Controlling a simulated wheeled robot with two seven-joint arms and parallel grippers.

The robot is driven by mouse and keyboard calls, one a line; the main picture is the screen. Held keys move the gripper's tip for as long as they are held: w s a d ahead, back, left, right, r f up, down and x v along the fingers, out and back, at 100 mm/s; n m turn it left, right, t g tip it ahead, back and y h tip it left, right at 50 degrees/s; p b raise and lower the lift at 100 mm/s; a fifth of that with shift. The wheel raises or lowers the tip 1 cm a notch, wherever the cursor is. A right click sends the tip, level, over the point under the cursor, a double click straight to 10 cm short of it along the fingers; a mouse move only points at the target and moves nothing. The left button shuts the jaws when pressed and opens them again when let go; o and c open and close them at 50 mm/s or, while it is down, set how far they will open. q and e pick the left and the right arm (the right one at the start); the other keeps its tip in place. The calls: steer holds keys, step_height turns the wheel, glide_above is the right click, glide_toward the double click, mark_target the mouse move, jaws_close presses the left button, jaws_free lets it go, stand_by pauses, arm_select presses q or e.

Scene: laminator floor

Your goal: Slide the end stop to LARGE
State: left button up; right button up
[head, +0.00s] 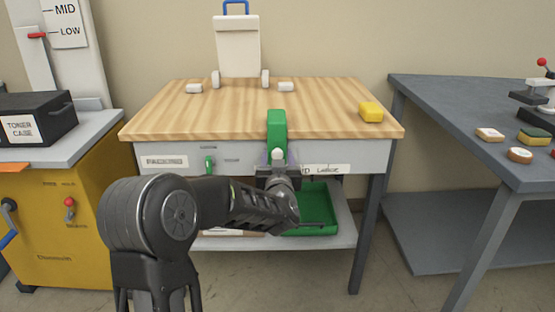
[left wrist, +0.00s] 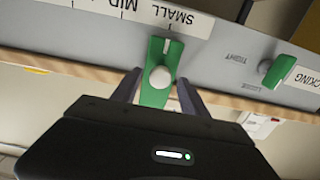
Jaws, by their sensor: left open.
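The end stop (head: 277,128) is a green slider with a white knob on the front edge of the wood-topped table. In the left wrist view the end stop (left wrist: 155,88) lines up with SMALL on the scale strip (left wrist: 125,14), where MID also shows. In the head view LARGE reads on the scale strip (head: 327,169), right of the stop. My left gripper (head: 278,160) is at the stop; in the left wrist view its open fingers (left wrist: 158,92) stand on either side of the green stop and knob. I cannot tell whether they touch it. My right gripper is not in view.
A small green lever (left wrist: 278,70) by TIGHT sits left of the stop in the head view. A yellow block (head: 371,111) lies on the tabletop. A green tray (head: 318,208) rests on the lower shelf. A grey bench (head: 440,120) stands at right, a yellow cabinet (head: 60,225) at left.

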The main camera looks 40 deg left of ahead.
arm_select(q)
jaws_close()
stand_by(0.4)
stand_by(0.9)
